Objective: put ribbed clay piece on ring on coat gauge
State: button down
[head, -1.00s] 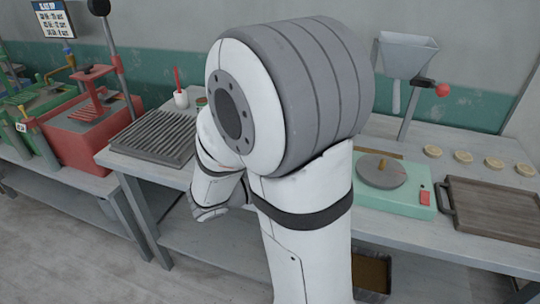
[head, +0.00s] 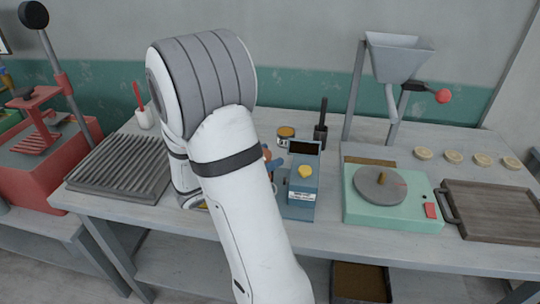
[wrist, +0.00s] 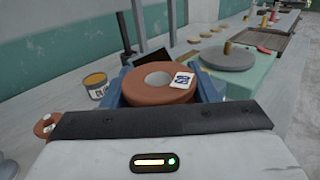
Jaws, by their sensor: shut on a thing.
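In the wrist view, my gripper (wrist: 160,70) is shut on a thick reddish-brown clay ring (wrist: 129,82), with a blue finger at each side. The ring has a pale round centre and a white tag with a dark blue mark. I cannot make out ribs on it. In the head view my arm hides most of the gripper. A blue box-shaped device (head: 298,183), perhaps the coat gauge, stands just right of my arm. It has a dark top, a yellow knob and a white label. A dark panel (wrist: 153,62) behind the ring may be its top.
A mint-green unit (head: 395,212) with a grey disc stands right of the blue device, then a brown tray (head: 495,185). A tin (wrist: 96,86) and a dark upright post (head: 321,130) stand behind. A ribbed grey rack (head: 118,168) lies left. A hopper (head: 398,58) rises behind.

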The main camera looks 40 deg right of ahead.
jog(key=w+d+f, duration=0.1)
jog(key=d, duration=0.1)
jog(key=w+d+f, duration=0.1)
jog(key=w+f, duration=0.1)
jog(key=shift+d, duration=0.35)
jog(key=c, duration=0.5)
grip_release()
jog(key=shift+a, duration=0.1)
